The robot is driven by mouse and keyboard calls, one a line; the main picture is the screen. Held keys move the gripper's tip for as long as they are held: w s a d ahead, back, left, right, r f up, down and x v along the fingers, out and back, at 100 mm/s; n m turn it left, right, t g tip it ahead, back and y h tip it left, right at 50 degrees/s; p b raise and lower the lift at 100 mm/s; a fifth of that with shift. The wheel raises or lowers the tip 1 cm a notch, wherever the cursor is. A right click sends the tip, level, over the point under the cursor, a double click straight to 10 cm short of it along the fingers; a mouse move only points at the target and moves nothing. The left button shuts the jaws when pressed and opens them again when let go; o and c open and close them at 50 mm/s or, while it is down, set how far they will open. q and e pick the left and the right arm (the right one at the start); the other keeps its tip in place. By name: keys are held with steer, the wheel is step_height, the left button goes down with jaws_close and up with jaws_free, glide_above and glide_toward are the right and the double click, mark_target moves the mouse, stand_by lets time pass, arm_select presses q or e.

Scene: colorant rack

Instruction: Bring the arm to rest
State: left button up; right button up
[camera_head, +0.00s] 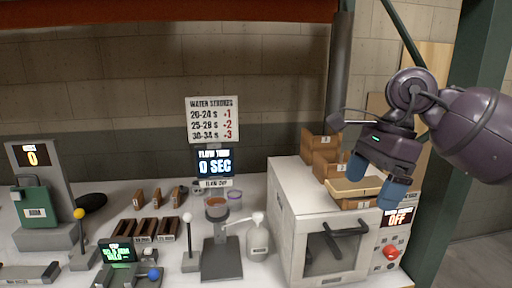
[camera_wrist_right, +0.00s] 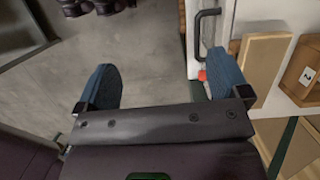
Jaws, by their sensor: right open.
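My right arm comes in from the right, and its right gripper (camera_head: 376,180) has two blue fingers spread apart above the right part of the white oven-like box (camera_head: 290,215). My left gripper is not in view.
Wooden boxes (camera_head: 322,145) stand on the white box, which has a black door handle (camera_head: 345,230) and a red knob (camera_head: 391,252). A green post (camera_head: 450,170) rises at right.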

steer(key=s+a+f+m+y, duration=0.1)
steer(key=s+a+m+y, duration=0.25)
steer(key=a+y, duration=0.4)
steer(key=s+a+f+m+y, duration=0.1)
steer(key=s+a+m+y, duration=0.1)
steer(key=a+m+y, duration=0.35)
steer(key=w+d+f+m+t+h, duration=0.15)
steer(key=d+m+t, duration=0.25)
steer(key=m+t, duration=0.7)
steer(key=w+d+f+m+t+h, duration=0.1)
steer(key=w+d+f+m+t, duration=0.25)
steer(key=m+t, duration=0.7)
steer(key=s+d+f+m+g+h, duration=0.3)
steer(key=d+f+m+h, duration=0.75)
steer(key=m, duration=0.55)
steer(key=s+d+f+m+g+h, duration=0.1)
steer(key=s+f+m+g+h, duration=0.1)
steer(key=s+f+m+g, duration=0.65)
steer(key=s+d+f+m+g+h, duration=0.15)
steer(key=s+f+g, duration=0.35)
steer(key=s+f, duration=0.75)
steer(key=w+f+n+t, duration=0.1)
steer(key=w+f+t, duration=0.5)
steer(key=f+t, duration=0.1)
steer(key=shift+f, duration=0.6)
